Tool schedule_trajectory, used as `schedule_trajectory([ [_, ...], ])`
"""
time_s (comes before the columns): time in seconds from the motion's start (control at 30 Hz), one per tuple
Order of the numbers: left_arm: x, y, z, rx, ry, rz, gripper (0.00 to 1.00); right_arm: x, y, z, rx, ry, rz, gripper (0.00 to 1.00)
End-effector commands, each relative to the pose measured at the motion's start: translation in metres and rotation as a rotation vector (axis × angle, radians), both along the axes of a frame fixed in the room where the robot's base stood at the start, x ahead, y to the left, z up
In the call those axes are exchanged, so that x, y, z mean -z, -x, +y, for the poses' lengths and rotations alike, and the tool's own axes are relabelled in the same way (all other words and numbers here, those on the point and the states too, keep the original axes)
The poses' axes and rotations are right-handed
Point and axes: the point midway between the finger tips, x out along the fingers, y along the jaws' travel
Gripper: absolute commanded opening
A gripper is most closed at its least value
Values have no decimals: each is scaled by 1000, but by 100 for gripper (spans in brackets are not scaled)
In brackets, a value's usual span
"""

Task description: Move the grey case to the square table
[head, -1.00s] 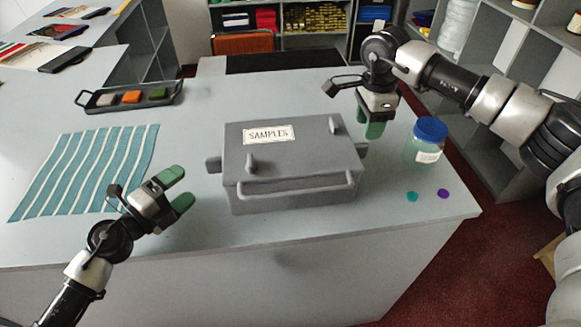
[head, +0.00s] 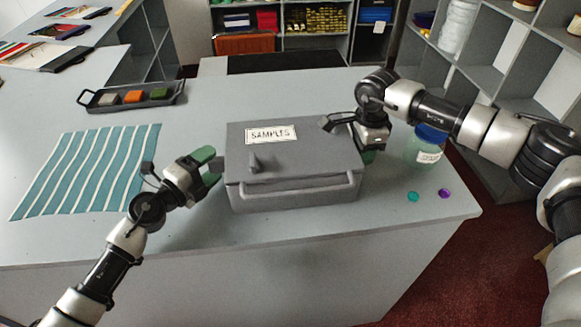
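The grey case (head: 291,190) with a "SAMPLES" label sits shut on the counter (head: 300,245), a bar handle along its front. My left gripper (head: 207,167) is at the case's left side, its green fingers apart next to the left side handle (head: 218,164). I cannot tell whether they touch it. My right gripper (head: 369,156) is low at the case's right side, where the right handle is. Its fingers are mostly hidden behind the case and its own body, so their opening does not show. I cannot make out a square table.
A jar with a blue lid (head: 424,152) stands just right of my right gripper, partly behind the arm. Teal and purple discs (head: 413,197) lie near the right edge. A striped cloth (head: 85,172) and a tray of coloured blocks (head: 132,97) lie left. Shelves stand behind.

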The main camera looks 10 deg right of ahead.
Motion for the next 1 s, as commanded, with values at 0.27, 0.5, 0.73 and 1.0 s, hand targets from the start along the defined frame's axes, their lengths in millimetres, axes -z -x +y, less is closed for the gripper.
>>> schedule_trajectory([
  [0.27,0,0,0,0,-1,1,22,0,0,0,0,0,-1,0],
  [0.5,1,0,0,0,-1,1,0,-1,0,0,1,0,-1,0],
  [0.73,1,1,0,0,-1,1,0,-1,0,0,1,0,-1,0],
  [1.0,2,1,0,0,-2,2,0,-1,0,0,2,-1,-1,0],
])
